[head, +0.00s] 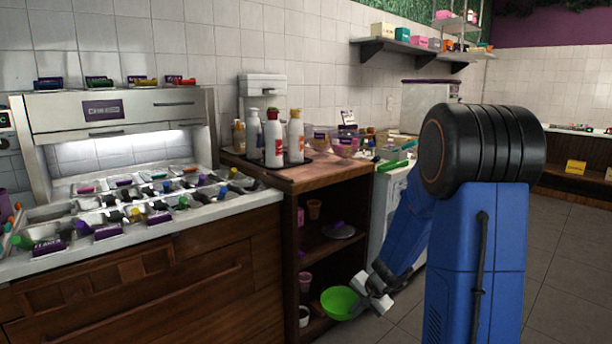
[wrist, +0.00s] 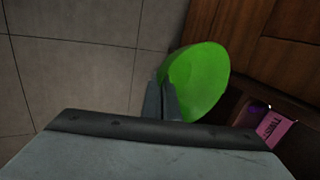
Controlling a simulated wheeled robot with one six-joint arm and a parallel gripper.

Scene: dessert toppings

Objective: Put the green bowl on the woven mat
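The green bowl (head: 340,303) is at the lower middle of the head view, in front of the open shelf unit. It is tilted and appears clear of the floor. My gripper (head: 371,291) is at the bowl's right edge. In the wrist view, the fingers (wrist: 162,101) are close together at the rim of the bowl (wrist: 203,82) and appear to pinch it. The exact contact at the fingertips is partly hidden. I cannot make out a woven mat in either view.
The wooden shelf unit (head: 318,262) holds cups and a plate (head: 338,231). Its top carries several bottles (head: 273,140) on a dark tray and small tubs. A toppings counter (head: 150,225) stands left. Open tiled floor (head: 570,270) lies right.

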